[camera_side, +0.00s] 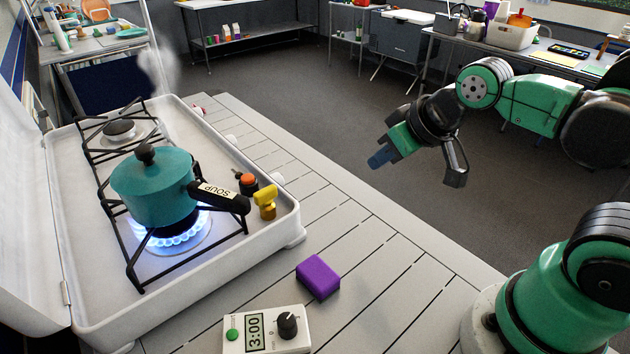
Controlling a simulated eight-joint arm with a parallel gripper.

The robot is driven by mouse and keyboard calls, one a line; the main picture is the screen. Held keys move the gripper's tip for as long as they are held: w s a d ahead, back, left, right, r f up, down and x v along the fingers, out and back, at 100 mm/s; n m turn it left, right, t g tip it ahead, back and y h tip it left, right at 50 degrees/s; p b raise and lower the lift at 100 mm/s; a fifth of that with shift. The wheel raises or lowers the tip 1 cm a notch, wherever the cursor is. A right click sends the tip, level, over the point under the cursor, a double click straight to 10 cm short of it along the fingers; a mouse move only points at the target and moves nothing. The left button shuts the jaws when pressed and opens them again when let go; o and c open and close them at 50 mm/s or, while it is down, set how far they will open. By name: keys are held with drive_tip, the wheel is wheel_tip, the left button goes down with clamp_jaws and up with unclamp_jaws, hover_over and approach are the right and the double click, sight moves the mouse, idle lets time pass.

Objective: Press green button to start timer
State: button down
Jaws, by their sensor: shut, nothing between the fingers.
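A white timer (268,346) lies on the slatted table at the bottom of the side view. Its green button (232,335) is on the left of its face, beside a display (255,332) reading 3:00. A black knob (288,325) is on its right. My gripper (380,159) is in the air at the upper right, well above and away from the timer. The button is uncovered.
A teal pot (152,190) with a SOUP label on its handle sits over a lit blue flame on the white camp stove (262,248). A purple sponge (318,277) lies just beyond the timer. A yellow knob (265,202) is at the stove's right side.

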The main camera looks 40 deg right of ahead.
wheel_tip(320, 180, up, 3)
drive_tip(key=n+g+y, duration=0.3)
drive_tip(key=n+g, duration=0.4)
drive_tip(key=n, duration=1.1)
hover_over(230, 335)
drive_tip(key=d, duration=0.4)
drive_tip(key=shift+a, duration=0.2)
drive_tip(key=x, duration=1.2)
drive_tip(key=shift+d+f, duration=0.15)
drive_tip(key=shift+f, duration=0.85)
drive_tip(key=shift+f, duration=0.1)
